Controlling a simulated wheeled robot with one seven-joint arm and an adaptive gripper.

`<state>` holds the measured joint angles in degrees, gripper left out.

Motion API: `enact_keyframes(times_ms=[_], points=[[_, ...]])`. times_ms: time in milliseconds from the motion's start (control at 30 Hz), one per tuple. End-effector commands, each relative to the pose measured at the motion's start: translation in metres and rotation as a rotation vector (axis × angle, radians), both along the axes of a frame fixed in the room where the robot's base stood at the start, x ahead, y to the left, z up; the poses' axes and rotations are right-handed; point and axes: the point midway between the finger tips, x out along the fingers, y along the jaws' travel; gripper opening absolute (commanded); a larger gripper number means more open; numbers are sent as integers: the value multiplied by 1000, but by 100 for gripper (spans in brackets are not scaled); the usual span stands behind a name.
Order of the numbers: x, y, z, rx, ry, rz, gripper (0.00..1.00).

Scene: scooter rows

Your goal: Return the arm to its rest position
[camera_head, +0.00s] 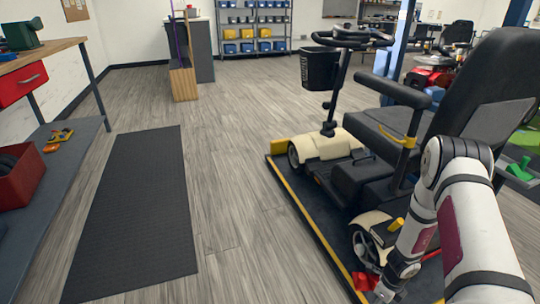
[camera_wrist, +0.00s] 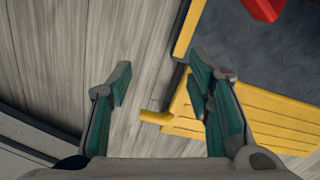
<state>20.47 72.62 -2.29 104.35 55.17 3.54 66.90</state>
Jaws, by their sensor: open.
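My arm (camera_head: 440,220) reaches down at the right of the head view, beside the rear of a cream and black mobility scooter (camera_head: 365,140). My gripper (camera_wrist: 160,88) is open and empty in the wrist view, its two teal-lined fingers apart. Pale floorboards show between the fingers. A yellow ridged piece (camera_wrist: 270,128) lies beyond and right of the right finger; whether they touch is unclear. The fingers are not clearly visible in the head view.
The scooter stands on a dark platform (camera_head: 312,205) with yellow edges. A red piece (camera_head: 366,281) sits low near my wrist. A black mat (camera_head: 138,215) lies left, beside a workbench (camera_head: 40,52) with a red bin (camera_head: 22,180). The floor between mat and platform is clear.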

Motion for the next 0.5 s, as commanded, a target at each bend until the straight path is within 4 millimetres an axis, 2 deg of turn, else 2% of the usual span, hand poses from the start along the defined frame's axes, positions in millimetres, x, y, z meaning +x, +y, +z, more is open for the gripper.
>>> enact_keyframes(times_ms=[267,500], points=[[20,11,36,30,-35,100,46],[43,29,90,65,-86,252,46]])
